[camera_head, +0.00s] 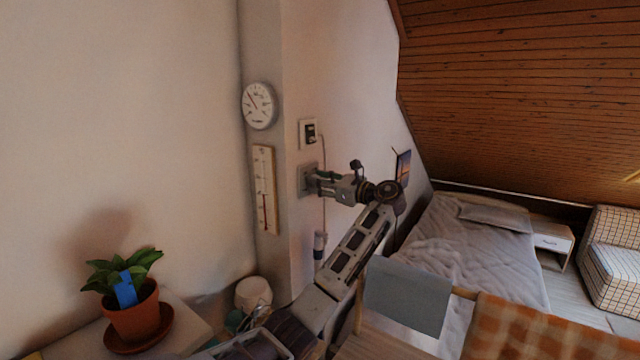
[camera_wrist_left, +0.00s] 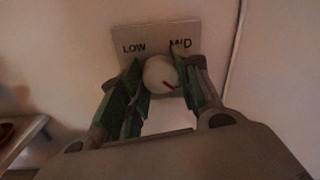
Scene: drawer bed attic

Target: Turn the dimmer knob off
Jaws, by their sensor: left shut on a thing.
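The dimmer plate (camera_wrist_left: 146,40) is on the wall and shows the words LOW and MID in the left wrist view. Its round whitish knob (camera_wrist_left: 160,74) has a red mark pointing toward the lower right. My left gripper (camera_wrist_left: 164,80) is shut on the knob, with green-padded fingers on both sides of it. Any lettering on the lower plate is hidden. My right gripper is not in view.
A socket (camera_head: 309,134) with a plug and hanging cord is just above the dimmer. A thermometer (camera_head: 264,190) and a round dial (camera_head: 259,105) hang to its left. A potted plant (camera_head: 134,310) stands at lower left. A towel rail with a blue towel (camera_head: 405,297) is at lower right.

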